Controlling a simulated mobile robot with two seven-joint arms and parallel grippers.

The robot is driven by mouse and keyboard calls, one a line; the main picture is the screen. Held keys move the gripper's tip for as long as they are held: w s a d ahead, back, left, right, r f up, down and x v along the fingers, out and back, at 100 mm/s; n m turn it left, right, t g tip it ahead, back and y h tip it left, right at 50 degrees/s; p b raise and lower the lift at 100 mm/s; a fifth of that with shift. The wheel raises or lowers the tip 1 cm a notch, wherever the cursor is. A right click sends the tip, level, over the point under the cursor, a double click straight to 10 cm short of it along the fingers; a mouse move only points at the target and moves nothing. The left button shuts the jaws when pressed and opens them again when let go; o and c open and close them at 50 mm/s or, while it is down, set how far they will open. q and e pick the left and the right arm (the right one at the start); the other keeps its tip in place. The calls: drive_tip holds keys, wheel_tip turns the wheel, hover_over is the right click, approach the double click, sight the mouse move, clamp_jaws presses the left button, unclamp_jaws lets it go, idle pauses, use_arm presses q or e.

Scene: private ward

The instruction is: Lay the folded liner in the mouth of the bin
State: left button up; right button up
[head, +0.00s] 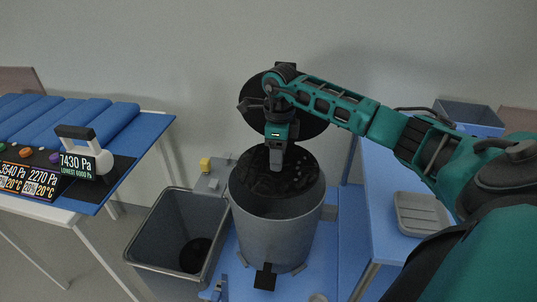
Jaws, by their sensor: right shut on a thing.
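The bin (268,237) is a grey round pail with its dark round lid (315,122) raised behind it and a black pedal (265,277) at its front. My right gripper (277,162) points down over the mouth of the bin and is shut. A dark, uneven surface with small light specks, which looks like the folded liner (298,179), shows in the mouth at the fingertips. I cannot tell where its edges end and the dark inside of the bin begins. My left gripper is out of view.
A grey open tub (165,225) stands left of the bin. A table (150,133) with blue rolls and pressure displays is at the left. A blue table (382,215) with a grey tray (421,213) and a blue crate (468,116) is at the right.

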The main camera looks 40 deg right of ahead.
idle(0.4)
wheel_tip(320, 180, down, 4)
drive_tip(key=b, duration=0.3)
drive_tip(key=shift+f, duration=0.1)
drive_tip(key=shift+f+b, duration=0.45)
drive_tip(key=shift+f, duration=0.25)
drive_tip(key=shift+f+b, duration=0.8)
drive_tip(key=shift+f, duration=0.3)
drive_tip(key=shift+f, duration=0.15)
drive_tip(key=o, duration=1.3)
drive_tip(key=shift+c, duration=0.2)
